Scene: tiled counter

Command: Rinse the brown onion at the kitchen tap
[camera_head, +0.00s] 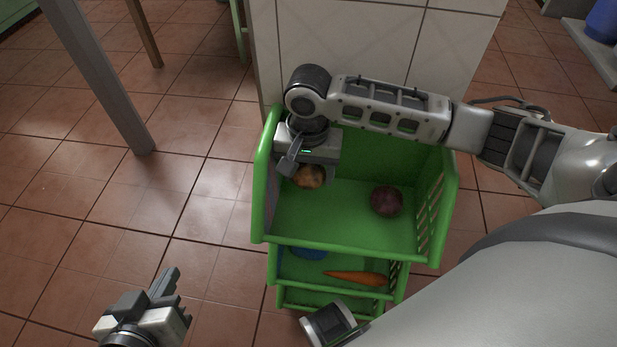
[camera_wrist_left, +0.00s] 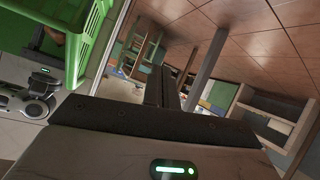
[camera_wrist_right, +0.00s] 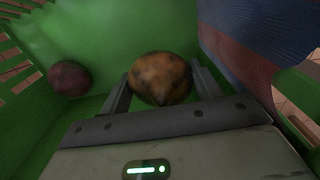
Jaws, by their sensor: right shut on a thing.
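The brown onion (camera_head: 312,176) is in the top tier of the green rack (camera_head: 340,215), at its left side. My right gripper (camera_head: 300,165) reaches down into that tier and is shut on the onion. In the right wrist view the brown onion (camera_wrist_right: 160,78) sits between the two fingers. My left gripper (camera_head: 172,290) is empty, low over the floor left of the rack. Its fingers (camera_wrist_left: 172,88) look close together in the left wrist view, with a narrow gap I cannot judge well. No tap shows.
A dark red onion (camera_head: 387,200) lies to the right in the top tier. A carrot (camera_head: 357,278) and a blue item (camera_head: 308,253) are in the lower tier. A tiled block (camera_head: 400,45) stands behind the rack. A table leg (camera_head: 100,75) stands at left. The tiled floor between is clear.

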